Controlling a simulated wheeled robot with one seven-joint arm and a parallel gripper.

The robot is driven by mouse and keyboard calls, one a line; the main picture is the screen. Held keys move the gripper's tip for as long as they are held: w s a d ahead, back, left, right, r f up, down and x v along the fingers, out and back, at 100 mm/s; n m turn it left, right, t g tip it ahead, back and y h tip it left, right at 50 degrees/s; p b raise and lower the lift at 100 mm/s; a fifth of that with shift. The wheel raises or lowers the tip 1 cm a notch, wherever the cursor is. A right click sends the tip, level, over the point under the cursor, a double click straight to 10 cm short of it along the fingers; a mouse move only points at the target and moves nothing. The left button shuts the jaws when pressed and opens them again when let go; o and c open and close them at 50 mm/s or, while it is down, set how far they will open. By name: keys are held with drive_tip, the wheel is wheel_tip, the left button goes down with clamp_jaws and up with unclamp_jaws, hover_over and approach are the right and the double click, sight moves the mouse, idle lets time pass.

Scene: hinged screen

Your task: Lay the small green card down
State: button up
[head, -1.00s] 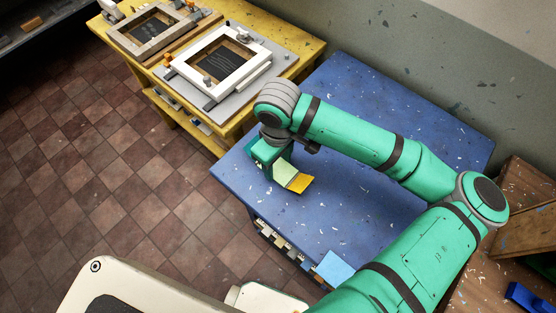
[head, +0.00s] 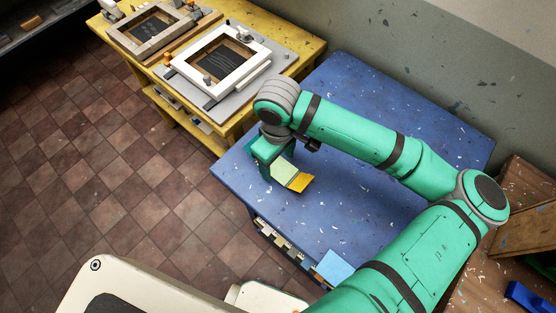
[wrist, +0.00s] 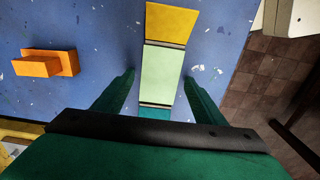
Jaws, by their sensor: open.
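The small green card, a pale green panel (wrist: 162,76), shows in the wrist view between the fingers of my gripper (wrist: 159,72). Dark strips border it at both ends, with a yellow panel (wrist: 171,22) beyond and a teal strip (wrist: 154,112) on the near side. The fingers are open, with a gap on each side of the panel. In the head view the pale green panel (head: 284,174) shows beside my gripper (head: 271,169), with the yellow panel (head: 301,183) on its right. I cannot tell whether the green panel lies fully flat.
An orange block (wrist: 42,64) stands on the blue table (head: 345,200), left of the panels in the wrist view. A light blue square (head: 334,268) is at the table's front edge. A yellow table (head: 290,68) holds framed screens (head: 222,60). The blue table's right side looks clear.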

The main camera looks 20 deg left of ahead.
wheel_tip(320, 180, up, 7)
drive_tip(key=shift+f, duration=0.15)
idle(0.5)
idle(0.5)
